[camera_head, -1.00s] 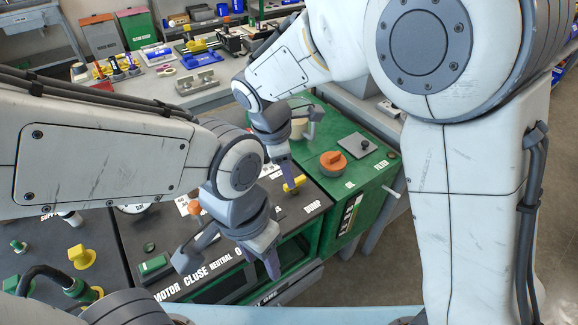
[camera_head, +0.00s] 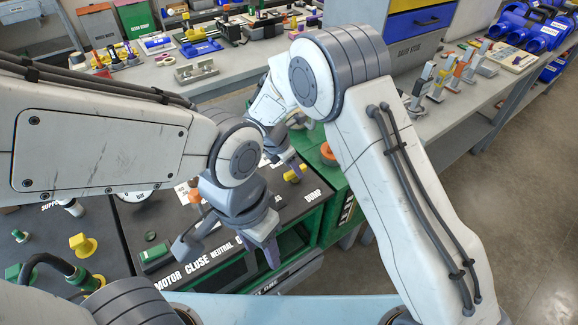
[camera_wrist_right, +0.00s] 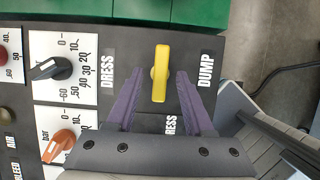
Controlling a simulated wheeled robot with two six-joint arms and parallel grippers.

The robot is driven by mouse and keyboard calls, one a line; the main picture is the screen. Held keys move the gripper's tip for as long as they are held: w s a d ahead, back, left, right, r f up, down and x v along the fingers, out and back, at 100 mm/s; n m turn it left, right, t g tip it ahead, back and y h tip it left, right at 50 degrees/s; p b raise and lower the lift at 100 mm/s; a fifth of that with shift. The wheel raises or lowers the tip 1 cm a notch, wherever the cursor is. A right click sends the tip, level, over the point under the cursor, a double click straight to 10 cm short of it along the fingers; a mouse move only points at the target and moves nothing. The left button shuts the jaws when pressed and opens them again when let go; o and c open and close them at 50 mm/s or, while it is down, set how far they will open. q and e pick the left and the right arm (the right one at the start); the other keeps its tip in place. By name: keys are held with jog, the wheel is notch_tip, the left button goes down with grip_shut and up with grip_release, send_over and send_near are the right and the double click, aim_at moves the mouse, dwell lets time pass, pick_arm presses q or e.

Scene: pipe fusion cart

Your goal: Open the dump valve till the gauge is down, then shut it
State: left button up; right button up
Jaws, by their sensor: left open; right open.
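The yellow dump valve handle (camera_head: 295,173) stands on the black panel by the DUMP label. In the right wrist view the handle (camera_wrist_right: 159,72) lies upright in the picture, between the DRESS and DUMP labels. My right gripper (camera_wrist_right: 155,88) is open, with one purple finger on each side of the handle and gaps to both. In the head view my right gripper (camera_head: 288,160) is partly hidden by its own arm. My left gripper (camera_head: 230,244) is open and empty over the front of the panel. A round bar gauge (camera_head: 133,197) is mostly hidden by my left arm; its needle is unreadable.
Another yellow knob (camera_head: 82,245) and a hose stand at the left of the cart. An orange cap (camera_head: 328,153) on the green housing is partly behind my right arm. Black and orange selector knobs (camera_wrist_right: 50,68) sit left of the handle. A workbench (camera_head: 225,75) is behind.

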jog(key=shift+w+d+f, duration=0.1)
jog(key=shift+d+f, duration=0.05)
jog(key=shift+f, duration=0.2)
grip_shut()
